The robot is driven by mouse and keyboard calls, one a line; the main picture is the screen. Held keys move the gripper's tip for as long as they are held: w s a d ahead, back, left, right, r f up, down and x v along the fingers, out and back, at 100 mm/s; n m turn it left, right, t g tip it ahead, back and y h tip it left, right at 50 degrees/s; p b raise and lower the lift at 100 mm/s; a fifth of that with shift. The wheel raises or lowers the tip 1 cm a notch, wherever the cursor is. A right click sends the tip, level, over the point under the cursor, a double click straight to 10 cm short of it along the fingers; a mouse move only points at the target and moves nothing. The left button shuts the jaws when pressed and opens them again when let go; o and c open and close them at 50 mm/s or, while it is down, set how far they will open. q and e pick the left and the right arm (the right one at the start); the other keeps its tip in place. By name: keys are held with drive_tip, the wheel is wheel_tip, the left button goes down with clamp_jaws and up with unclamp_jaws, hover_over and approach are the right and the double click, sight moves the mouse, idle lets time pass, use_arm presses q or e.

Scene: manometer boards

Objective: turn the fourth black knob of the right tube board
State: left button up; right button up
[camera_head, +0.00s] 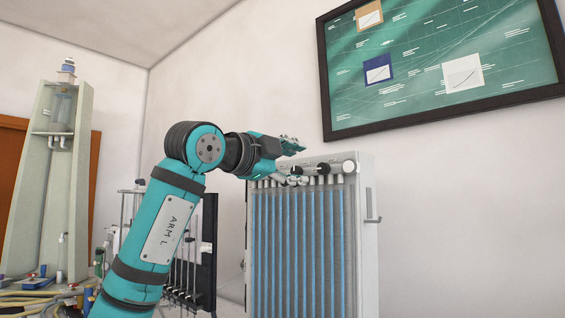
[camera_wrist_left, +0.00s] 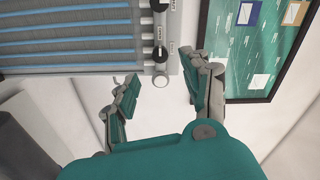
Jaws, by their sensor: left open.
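The tube board (camera_head: 368,215) is a pale grey cabinet with several blue-filled vertical tubes, standing right of centre in the head view. A row of knobs runs along its top rail; a black knob (camera_head: 323,168) and a round white end piece (camera_head: 348,167) show there. My left gripper (camera_head: 304,164) is open at the rail, its fingers above and below it in the picture, hiding part of the knob row. In the left wrist view, a black knob (camera_wrist_left: 160,54) lies ahead between the spread fingers of my left gripper (camera_wrist_left: 165,72). I cannot tell any contact. My right gripper is out of view.
A dark-framed green board (camera_head: 440,65) hangs on the wall above right. A black stand with thin rods (camera_head: 208,250) is left of the tube board, behind my left arm. A tall pale apparatus (camera_head: 80,170) stands at far left. The wall right of the tube board is clear.

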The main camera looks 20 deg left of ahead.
use_arm(q)
drive_tip(key=v, duration=0.3)
drive_tip(key=shift+s+a, duration=0.15)
drive_tip(key=shift+s, duration=0.15)
